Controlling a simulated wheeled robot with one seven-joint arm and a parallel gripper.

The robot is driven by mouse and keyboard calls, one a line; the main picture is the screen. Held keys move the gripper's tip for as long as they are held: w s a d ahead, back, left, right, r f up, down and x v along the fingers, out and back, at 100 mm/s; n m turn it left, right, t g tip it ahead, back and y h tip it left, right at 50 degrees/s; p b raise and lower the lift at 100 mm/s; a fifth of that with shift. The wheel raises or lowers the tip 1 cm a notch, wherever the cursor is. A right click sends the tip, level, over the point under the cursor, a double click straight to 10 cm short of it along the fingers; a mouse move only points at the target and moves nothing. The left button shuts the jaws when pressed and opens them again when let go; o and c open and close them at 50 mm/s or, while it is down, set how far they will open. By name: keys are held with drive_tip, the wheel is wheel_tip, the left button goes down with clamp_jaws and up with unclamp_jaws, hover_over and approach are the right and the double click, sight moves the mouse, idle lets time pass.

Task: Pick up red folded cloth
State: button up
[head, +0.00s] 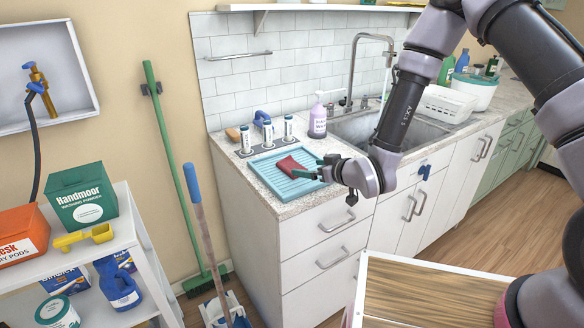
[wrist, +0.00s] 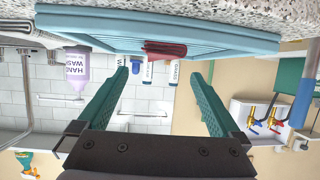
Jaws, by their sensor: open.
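The red folded cloth (head: 290,166) lies on a light blue ribbed tray (head: 268,176) on the speckled counter left of the sink. My gripper (head: 308,169) is close to the cloth's right side, with its green fingers over the tray. In the wrist view the picture is upside down. The cloth (wrist: 165,49) shows there on the tray (wrist: 100,33), beyond the tips of the gripper (wrist: 162,78). The two fingers are spread apart with nothing between them. I cannot tell whether a finger touches the cloth in the head view.
Several small white bottles (head: 267,134) stand behind the tray, and a hand wash bottle (head: 317,121) stands by the sink (head: 400,133). A tall faucet (head: 353,72) rises behind it. The counter's front edge (head: 300,207) is close below my wrist. A shelf (head: 140,235) holds boxes at left.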

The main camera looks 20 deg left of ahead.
sight(296, 166)
drive_tip(key=x, duration=0.8)
drive_tip(key=shift+s+a+f, duration=0.1)
drive_tip(key=c, duration=1.2)
